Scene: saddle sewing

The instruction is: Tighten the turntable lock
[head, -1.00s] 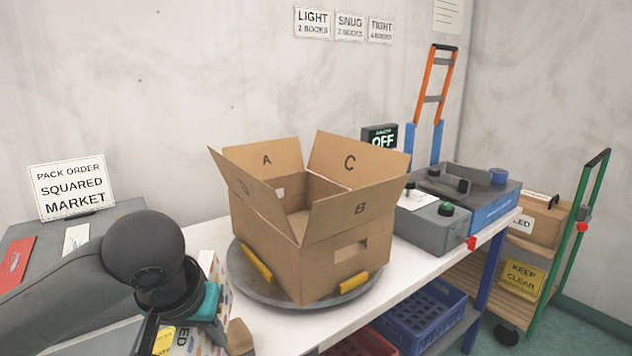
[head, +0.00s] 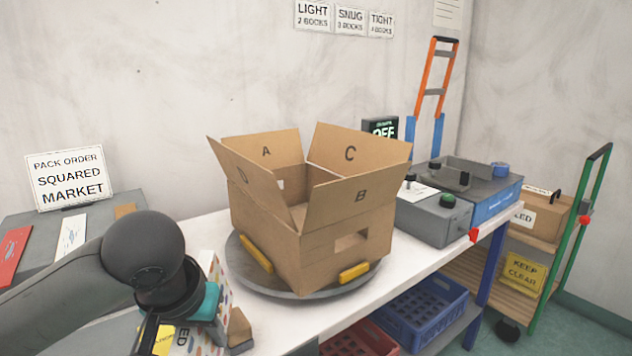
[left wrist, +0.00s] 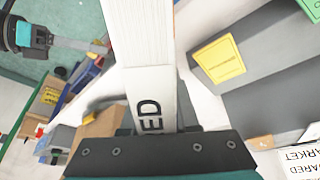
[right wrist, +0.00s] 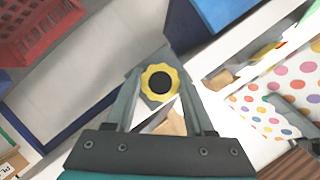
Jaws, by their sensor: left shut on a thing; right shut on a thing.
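The turntable (head: 236,264) is a grey disc on the white table, under the open cardboard box (head: 345,238). A yellow lobed knob with a dark centre (right wrist: 160,83), which looks like the turntable lock, shows in the right wrist view. My right gripper (right wrist: 160,92) is shut on it, a finger on each side; this arm is not seen in the head view. My left gripper (left wrist: 158,128) is shut on a white box-like thing lettered "ED" (left wrist: 143,50). That thing seems to be the dotted white one (head: 222,292) at the lower left of the head view.
Two yellow blocks (head: 257,254) (head: 354,271) sit on the turntable beside the cardboard box. A grey control box (head: 435,222) stands to the right. A blue crate (head: 425,305) and a red crate (head: 360,342) are below the table. A sign-bearing grey surface (head: 125,190) lies left.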

